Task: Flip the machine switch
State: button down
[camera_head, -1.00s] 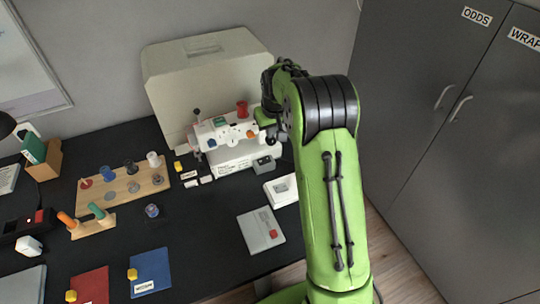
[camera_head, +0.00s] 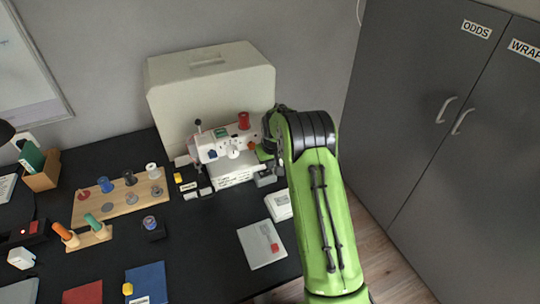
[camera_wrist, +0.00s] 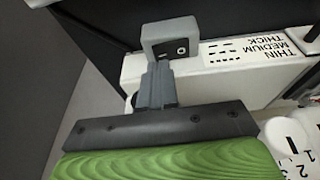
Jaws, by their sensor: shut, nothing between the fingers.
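The white sewing machine (camera_head: 225,145) stands at the back of the black table, in front of its pale cover. A small grey box (camera_head: 265,179) sits at its right end near the base. In the wrist view this grey box (camera_wrist: 170,36) shows a dark switch face (camera_wrist: 181,48) with small pale marks; which way it is set I cannot tell. My gripper (camera_wrist: 158,70) is shut and empty, its fingertips close to the box's lower side; contact is unclear. In the head view my gripper (camera_head: 262,154) is just above the box, its fingertips mostly hidden.
The pale cover (camera_head: 210,85) stands behind the machine. A white box (camera_head: 279,205) and a grey booklet (camera_head: 262,244) lie in front. A wooden spool rack (camera_head: 120,197) stands left. Dark cupboards (camera_head: 440,130) close off the right.

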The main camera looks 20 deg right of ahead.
jog(key=shift+d+f, duration=0.1)
jog(key=shift+f, duration=0.75)
jog(key=shift+f, duration=0.1)
jog(key=shift+d+f+b, duration=0.15)
jog(key=shift+f+b, duration=0.25)
jog(key=shift+b, duration=0.05)
jog(key=shift+s+r, duration=0.1)
jog(key=shift+r, duration=0.1)
jog(key=shift+a, duration=0.2)
jog(key=shift+a+r, duration=0.2)
jog(key=shift+a, duration=0.45)
